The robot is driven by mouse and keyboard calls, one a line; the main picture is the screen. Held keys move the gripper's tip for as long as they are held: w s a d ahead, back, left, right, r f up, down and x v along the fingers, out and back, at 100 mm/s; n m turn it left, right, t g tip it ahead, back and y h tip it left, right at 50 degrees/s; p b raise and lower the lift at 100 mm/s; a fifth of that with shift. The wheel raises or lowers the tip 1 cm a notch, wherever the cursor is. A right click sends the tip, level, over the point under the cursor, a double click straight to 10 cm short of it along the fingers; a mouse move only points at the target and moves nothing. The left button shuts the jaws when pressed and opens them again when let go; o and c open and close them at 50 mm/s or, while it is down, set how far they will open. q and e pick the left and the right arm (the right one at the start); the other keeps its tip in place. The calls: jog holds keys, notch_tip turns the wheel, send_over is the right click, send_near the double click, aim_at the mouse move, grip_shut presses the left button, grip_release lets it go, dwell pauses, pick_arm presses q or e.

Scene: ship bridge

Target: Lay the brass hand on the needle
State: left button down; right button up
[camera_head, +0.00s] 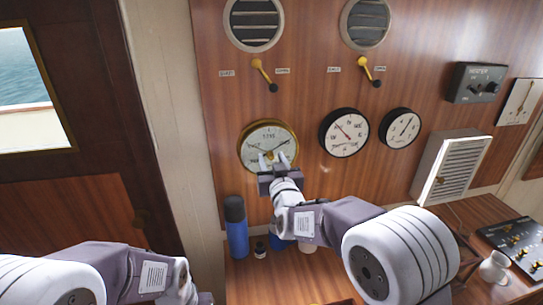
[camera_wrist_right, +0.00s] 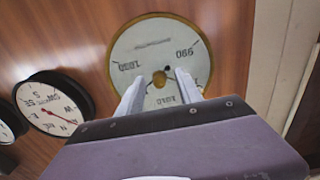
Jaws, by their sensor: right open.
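The barometer (camera_head: 251,137) is a round pale dial with a brass rim on the wood wall. It also shows in the right wrist view (camera_wrist_right: 143,27), turned over, with 1030 and 990 readable. A small brass knob (camera_wrist_right: 159,78) sits at the dial's middle. Dark thin lines lie on the dial; I cannot tell the brass hand from the needle. My right gripper (camera_head: 275,160) is open in front of the dial's lower half. In the right wrist view its fingertips (camera_wrist_right: 158,80) stand either side of the knob; contact cannot be told. My left gripper is out of frame.
Two more gauges (camera_head: 344,132) (camera_head: 402,127) with black rims hang to the right. Two yellow levers (camera_head: 262,72) (camera_head: 365,69) are above. A blue bottle (camera_head: 236,228) stands on the desk below, left of my right arm. A white mug (camera_head: 495,267) is far right.

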jog(key=shift+w, duration=0.15)
grip_shut()
